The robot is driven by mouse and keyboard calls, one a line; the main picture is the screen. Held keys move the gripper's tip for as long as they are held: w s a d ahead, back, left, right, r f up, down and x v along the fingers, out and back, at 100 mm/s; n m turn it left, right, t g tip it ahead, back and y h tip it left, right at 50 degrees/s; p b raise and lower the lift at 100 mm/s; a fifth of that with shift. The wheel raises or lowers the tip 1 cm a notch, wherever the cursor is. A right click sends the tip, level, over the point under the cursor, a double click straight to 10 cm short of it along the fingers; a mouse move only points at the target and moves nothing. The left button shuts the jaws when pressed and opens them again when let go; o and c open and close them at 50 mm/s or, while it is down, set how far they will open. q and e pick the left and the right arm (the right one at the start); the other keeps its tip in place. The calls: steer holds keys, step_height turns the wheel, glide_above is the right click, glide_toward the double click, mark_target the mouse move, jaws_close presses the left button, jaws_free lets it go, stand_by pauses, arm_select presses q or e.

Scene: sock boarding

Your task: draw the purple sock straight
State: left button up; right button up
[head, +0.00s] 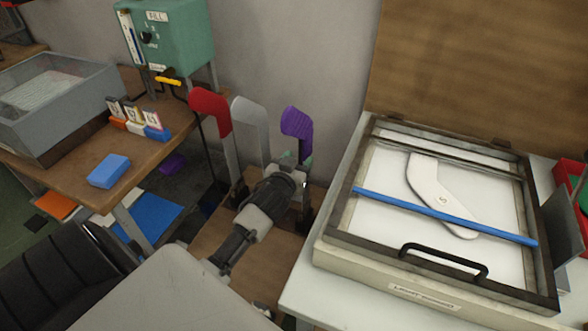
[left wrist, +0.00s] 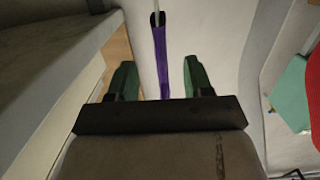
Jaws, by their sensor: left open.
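The purple sock (head: 297,127) hangs over the top of an upright board, its toe bent to the left. In the left wrist view the purple sock (left wrist: 160,62) shows edge-on as a narrow strip, with a dark patch and a pale tip at its top. My left gripper (head: 297,161) is at the lower part of the sock in the head view. Its green fingers (left wrist: 160,78) are open, one on each side of the sock, with visible gaps. The sock's lower end is partly hidden by the gripper. My right gripper is not in view.
To the left stand a bare grey board (head: 249,125) and a board with a red sock (head: 210,108). A framed light box (head: 340,226) with a white form and blue bar is at right. A brown bench (head: 60,172) holds a grey bin (head: 92,80) and a blue block (head: 109,171).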

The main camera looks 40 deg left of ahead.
mark_target(304, 153)
arm_select(q)
steer(key=b+x, duration=0.1)
steer(key=x, duration=0.1)
steer(key=shift+w+f, duration=0.15)
steer(key=shift+w, duration=0.25)
steer(key=shift+w+a+b, duration=0.15)
steer(key=shift+w+b, duration=0.15)
steer(key=shift+w, duration=0.05)
steer(key=shift+w+a+f, duration=0.1)
steer(key=shift+w+a, duration=0.05)
steer(key=shift+w, duration=0.4)
steer(key=shift+w+b, duration=0.2)
steer(key=shift+b, duration=0.15)
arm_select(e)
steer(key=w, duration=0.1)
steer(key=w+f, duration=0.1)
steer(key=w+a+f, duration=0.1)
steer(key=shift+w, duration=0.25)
arm_select(q)
steer(key=shift+c, duration=0.5)
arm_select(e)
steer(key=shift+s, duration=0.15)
arm_select(q)
steer(key=c, duration=0.8)
steer(key=shift+o, duration=0.2)
